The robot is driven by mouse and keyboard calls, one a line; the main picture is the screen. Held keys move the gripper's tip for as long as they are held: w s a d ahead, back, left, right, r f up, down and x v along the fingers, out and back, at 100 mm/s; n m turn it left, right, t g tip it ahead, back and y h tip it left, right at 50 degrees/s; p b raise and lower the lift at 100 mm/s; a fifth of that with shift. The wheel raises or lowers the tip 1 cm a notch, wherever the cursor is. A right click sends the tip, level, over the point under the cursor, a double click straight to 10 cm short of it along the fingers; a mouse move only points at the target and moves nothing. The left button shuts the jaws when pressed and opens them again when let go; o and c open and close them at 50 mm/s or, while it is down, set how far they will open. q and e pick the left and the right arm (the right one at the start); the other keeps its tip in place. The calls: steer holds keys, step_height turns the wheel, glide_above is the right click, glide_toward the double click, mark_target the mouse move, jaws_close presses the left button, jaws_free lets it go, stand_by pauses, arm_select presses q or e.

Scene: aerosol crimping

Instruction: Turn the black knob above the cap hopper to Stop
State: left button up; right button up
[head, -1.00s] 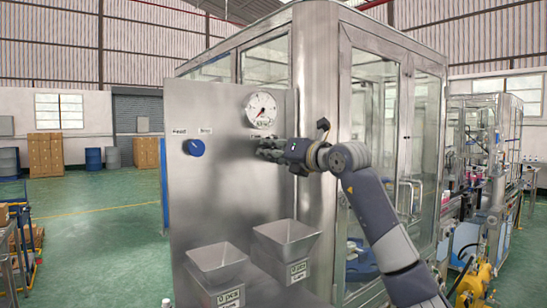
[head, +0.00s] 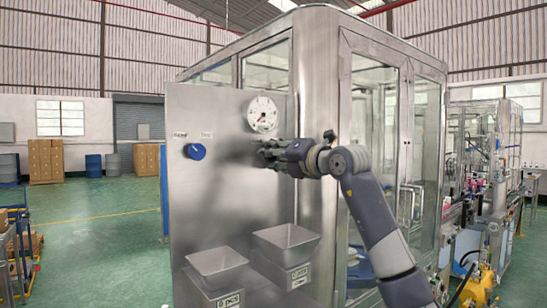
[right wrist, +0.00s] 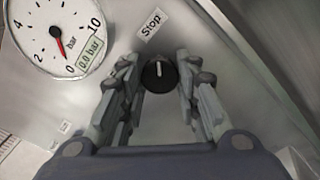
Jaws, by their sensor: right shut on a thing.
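The black knob (right wrist: 159,78) sits on the steel panel in the right wrist view, between the fingers of my right gripper (right wrist: 156,66). My right gripper is shut on it from both sides. The white mark on the knob points up in that view, roughly toward the Stop label (right wrist: 152,24). In the head view my right gripper (head: 262,153) is against the panel below the gauge and hides the knob. The cap hopper (head: 287,240) is lower on the panel, beneath the gripper. My left gripper is not in view.
A pressure gauge (head: 262,114) is just above my right gripper; its display (right wrist: 90,53) reads 0.0 bar. A blue knob (head: 195,151) is farther left on the panel. A second hopper (head: 216,265) stands left of the cap hopper. A glazed machine cabinet (head: 375,120) is at the right.

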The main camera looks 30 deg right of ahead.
steer(key=shift+r, duration=0.15)
steer(key=o, duration=1.1)
steer(key=shift+d, duration=0.1)
steer(key=s, duration=0.8)
steer(key=s+d, duration=0.1)
steer(key=s, duration=0.3)
